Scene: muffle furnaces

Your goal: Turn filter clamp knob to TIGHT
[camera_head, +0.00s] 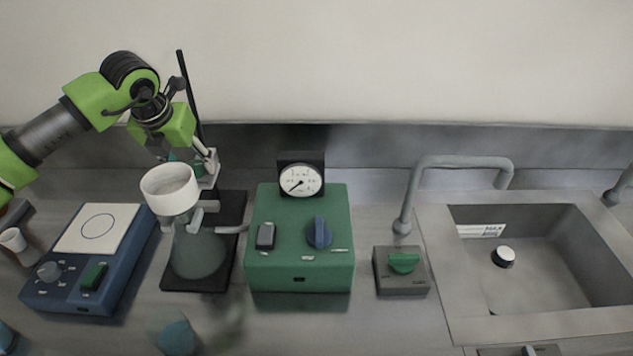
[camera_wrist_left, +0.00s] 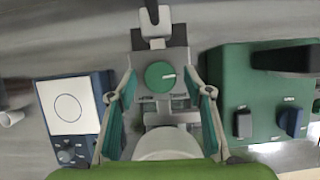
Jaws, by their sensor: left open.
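The filter clamp knob (camera_wrist_left: 160,75) is a round green dial with a pale mark towards its right side. It sits on a grey clamp block (camera_wrist_left: 174,58) with small labels below it, too small to read surely. My left gripper (camera_wrist_left: 159,82) is open, one finger on each side of the knob, with visible gaps to it. In the head view my left gripper (camera_head: 192,163) is behind the white funnel (camera_head: 170,188), and the knob is mostly hidden there. The funnel sits above a grey-green flask (camera_head: 198,252).
A green pump box (camera_head: 300,270) with a gauge (camera_head: 300,181) and blue knob stands right of the flask. A blue hotplate (camera_head: 72,292) is to the left. A grey box with a green knob (camera_head: 404,262) and a sink (camera_head: 540,255) lie further right. A thin dark rod (camera_head: 190,95) rises beside my arm.

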